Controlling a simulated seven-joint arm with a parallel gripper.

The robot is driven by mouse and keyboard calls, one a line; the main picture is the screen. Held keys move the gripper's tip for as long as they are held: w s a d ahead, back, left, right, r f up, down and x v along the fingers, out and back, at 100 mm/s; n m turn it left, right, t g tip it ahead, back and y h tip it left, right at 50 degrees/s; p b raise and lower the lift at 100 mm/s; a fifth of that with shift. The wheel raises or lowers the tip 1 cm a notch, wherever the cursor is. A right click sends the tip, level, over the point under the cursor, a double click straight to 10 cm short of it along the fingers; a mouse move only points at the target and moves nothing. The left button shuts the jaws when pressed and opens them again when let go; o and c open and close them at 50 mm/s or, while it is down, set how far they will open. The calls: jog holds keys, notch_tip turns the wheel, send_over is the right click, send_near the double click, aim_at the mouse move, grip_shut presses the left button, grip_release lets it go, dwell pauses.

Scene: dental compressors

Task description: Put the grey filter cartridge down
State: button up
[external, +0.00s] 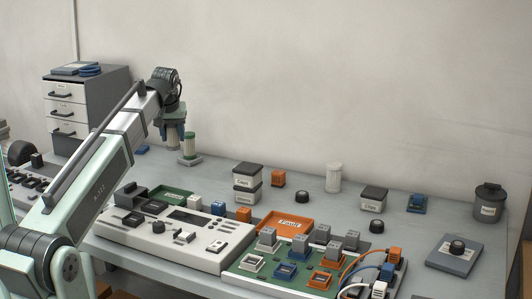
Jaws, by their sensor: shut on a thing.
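My gripper (172,133) is at the back left of the bench, pointing down, its bluish fingers shut on a pale grey cylinder, the grey filter cartridge (173,141). The fingers hide part of the cartridge. I cannot tell whether its lower end touches the bench. Just to its right, a green-topped pale cartridge (189,145) stands upright on a small grey base (190,160).
A white ribbed cylinder (333,178) stands upright at the back middle. Stacked labelled boxes (247,182) and an orange block (278,179) stand left of it. A drawer cabinet (85,105) stands at the far left. A control panel (175,235) and connector board fill the front.

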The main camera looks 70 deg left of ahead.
jog(key=w+d+m+t+h, duration=0.1)
jog(key=w+d+m, duration=0.4)
jog(key=w+d, duration=1.3)
jog(key=w+d+m+t+h, duration=0.15)
jog(key=w+d+m, duration=0.35)
jog(key=w+d, duration=1.3)
jog(key=shift+s+a+x, duration=0.15)
jog(key=shift+s+x, duration=0.05)
jog(key=shift+x, duration=1.5)
jog(key=shift+s+a+x, duration=0.1)
jog(key=shift+s+x, duration=0.1)
jog(key=shift+x, duration=1.5)
jog(key=shift+s+a+x, duration=0.15)
jog(key=shift+s+x, duration=0.05)
jog(key=shift+x, duration=1.5)
jog(key=shift+f, duration=0.3)
jog(key=o, duration=1.1)
jog(key=shift+r, duration=0.1)
jog(key=v, duration=1.2)
jog(key=shift+s, duration=0.1)
